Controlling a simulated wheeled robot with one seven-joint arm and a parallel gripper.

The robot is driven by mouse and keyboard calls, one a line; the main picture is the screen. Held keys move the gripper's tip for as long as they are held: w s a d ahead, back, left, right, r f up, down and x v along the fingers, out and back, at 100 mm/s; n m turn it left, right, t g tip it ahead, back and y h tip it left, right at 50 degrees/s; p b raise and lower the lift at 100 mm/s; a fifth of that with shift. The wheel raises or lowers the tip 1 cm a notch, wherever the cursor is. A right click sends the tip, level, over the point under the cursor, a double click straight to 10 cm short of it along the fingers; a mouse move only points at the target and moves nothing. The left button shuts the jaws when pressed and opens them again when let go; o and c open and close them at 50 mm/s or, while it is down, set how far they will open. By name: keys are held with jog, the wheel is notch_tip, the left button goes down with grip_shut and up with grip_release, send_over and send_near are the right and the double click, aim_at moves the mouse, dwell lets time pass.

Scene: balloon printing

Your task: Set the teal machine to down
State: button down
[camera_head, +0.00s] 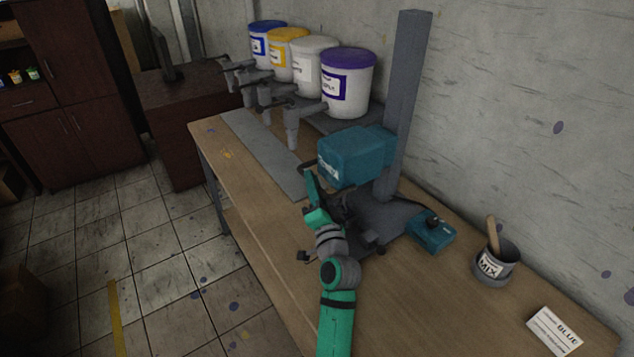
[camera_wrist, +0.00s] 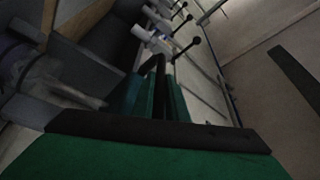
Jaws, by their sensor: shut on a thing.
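The teal machine (camera_head: 350,157) is a box-shaped head mounted on a tall grey column (camera_head: 408,95) above a dark base (camera_head: 375,218) on the wooden table. A dark handle (camera_head: 309,166) sticks out at its left side. My gripper (camera_head: 311,182) is at this handle, just left of and below the machine's head, with green fingers pointing up. In the wrist view my gripper (camera_wrist: 157,95) is closed around a dark bar (camera_wrist: 161,68), which looks like the handle. The fingers hide part of it.
A small teal box (camera_head: 431,232), a MIX cup (camera_head: 496,265) and a BLUE card (camera_head: 555,330) are at right. The table front (camera_head: 430,310) is clear.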

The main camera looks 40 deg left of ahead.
jog(key=c, duration=2)
grip_release()
jog(key=shift+f, duration=0.45)
jog(key=shift+o, duration=1.2)
jog(key=shift+r, duration=0.15)
jog(key=v, duration=1)
jog(key=shift+s+d, duration=0.25)
jog(key=shift+d, duration=0.1)
jog(key=shift+w, duration=0.1)
